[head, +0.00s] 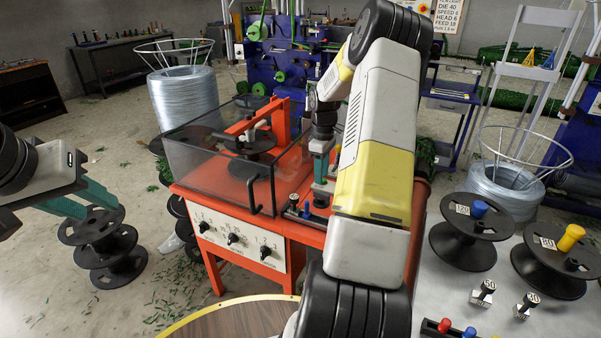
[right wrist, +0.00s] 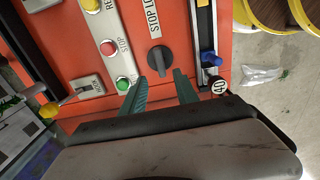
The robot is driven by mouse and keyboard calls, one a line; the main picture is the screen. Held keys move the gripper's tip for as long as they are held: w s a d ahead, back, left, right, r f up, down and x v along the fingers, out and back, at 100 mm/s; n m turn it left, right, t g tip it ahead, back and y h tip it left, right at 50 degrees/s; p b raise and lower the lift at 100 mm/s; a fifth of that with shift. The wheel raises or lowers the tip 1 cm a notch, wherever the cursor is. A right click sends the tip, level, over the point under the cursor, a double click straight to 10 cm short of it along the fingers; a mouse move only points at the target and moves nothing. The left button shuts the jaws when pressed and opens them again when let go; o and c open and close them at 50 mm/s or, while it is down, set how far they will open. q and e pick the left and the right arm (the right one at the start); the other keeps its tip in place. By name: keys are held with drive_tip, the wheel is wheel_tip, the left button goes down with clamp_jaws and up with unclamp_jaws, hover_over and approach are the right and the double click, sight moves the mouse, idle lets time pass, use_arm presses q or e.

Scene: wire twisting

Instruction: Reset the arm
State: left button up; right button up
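My right arm (head: 375,150) reaches across the middle of the head view, bent over the orange machine (head: 222,267). My right gripper (head: 322,178) points down at the right part of the machine's top. In the right wrist view its two teal fingers (right wrist: 160,86) are apart with nothing between them. They are close to a black rotary knob (right wrist: 158,59) on the orange panel; whether they touch it I cannot tell. My left gripper (head: 85,203) is at the left, its teal fingers apart and empty, in front of stacked black spools (head: 113,271).
A clear guard box (head: 205,165) stands on the machine, left of my right gripper. The grey table at right holds black spools (head: 470,250) and small numbered blocks (head: 483,292).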

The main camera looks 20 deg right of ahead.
drive_tip(key=shift+r, duration=0.5)
drive_tip(key=shift+a+r, duration=0.2)
drive_tip(key=shift+r, duration=0.1)
drive_tip(key=s+a+r+m+t, duration=0.1)
drive_tip(key=s+a+r+m, duration=0.1)
drive_tip(key=s+a+r, duration=0.35)
drive_tip(key=s+a+r+m+t, duration=0.1)
drive_tip(key=s+a+r+t, duration=0.1)
drive_tip(key=a+r, duration=0.7)
drive_tip(key=s+a+r+m+t+y, duration=0.1)
drive_tip(key=s+a+r, duration=0.3)
drive_tip(key=s, duration=0.5)
drive_tip(key=s+a+r+m+t+y, duration=0.1)
drive_tip(key=s+a+r+m+t, duration=0.1)
drive_tip(key=s, duration=0.8)
drive_tip(key=a+r+m, duration=0.1)
drive_tip(key=a+r, duration=0.1)
drive_tip(key=a, duration=0.1)
drive_tip(key=shift+s+m, duration=0.2)
drive_tip(key=shift+m, duration=0.2)
